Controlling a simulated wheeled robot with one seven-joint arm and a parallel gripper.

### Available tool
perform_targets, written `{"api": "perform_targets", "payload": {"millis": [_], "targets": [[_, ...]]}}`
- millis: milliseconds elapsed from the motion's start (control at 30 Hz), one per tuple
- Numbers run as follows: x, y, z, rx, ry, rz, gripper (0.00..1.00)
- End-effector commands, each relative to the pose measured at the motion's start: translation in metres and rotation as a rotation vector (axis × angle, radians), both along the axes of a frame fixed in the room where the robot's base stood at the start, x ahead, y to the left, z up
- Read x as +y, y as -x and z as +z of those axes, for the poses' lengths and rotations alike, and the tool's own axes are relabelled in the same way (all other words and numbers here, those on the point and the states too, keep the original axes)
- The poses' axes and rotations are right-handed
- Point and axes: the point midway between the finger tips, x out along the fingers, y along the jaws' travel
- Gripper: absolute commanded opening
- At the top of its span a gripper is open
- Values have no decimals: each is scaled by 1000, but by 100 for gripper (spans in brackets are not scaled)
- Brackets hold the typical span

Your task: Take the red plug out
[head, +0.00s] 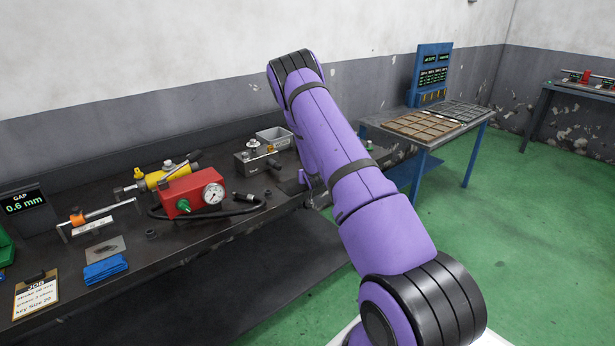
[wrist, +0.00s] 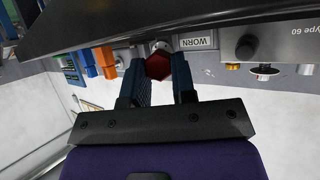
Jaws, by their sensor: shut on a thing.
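The red plug (wrist: 157,67) shows in the wrist view as a dark red hexagonal head. My gripper (wrist: 158,76) is shut on it, with one blue finger on each side. A pale round part shows just beyond the plug, close to a plate marked WORN (wrist: 198,43). I cannot tell whether the plug is still seated in anything. In the head view my purple arm reaches over the bench, and the gripper and plug cannot be made out.
A dark knob (wrist: 246,47) sits beside the WORN plate. On the bench (head: 190,245) are a red pump box with gauge (head: 193,193), a yellow cylinder (head: 160,177), a metal block (head: 257,160) and a grey tray (head: 274,137). A blue-framed table (head: 430,143) stands at right.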

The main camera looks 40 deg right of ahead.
Motion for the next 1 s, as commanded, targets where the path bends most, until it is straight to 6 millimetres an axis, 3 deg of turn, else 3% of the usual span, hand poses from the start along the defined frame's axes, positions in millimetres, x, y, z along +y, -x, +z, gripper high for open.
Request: {"api": "perform_targets", "payload": {"millis": [433,467,567,1000], "targets": [[0,0,-5,1,-1,0,0],[0,0,-5,0,0,0,29],[0,0,-5,1,-1,0,52],[5,8,1,1,-1,-1,54]]}}
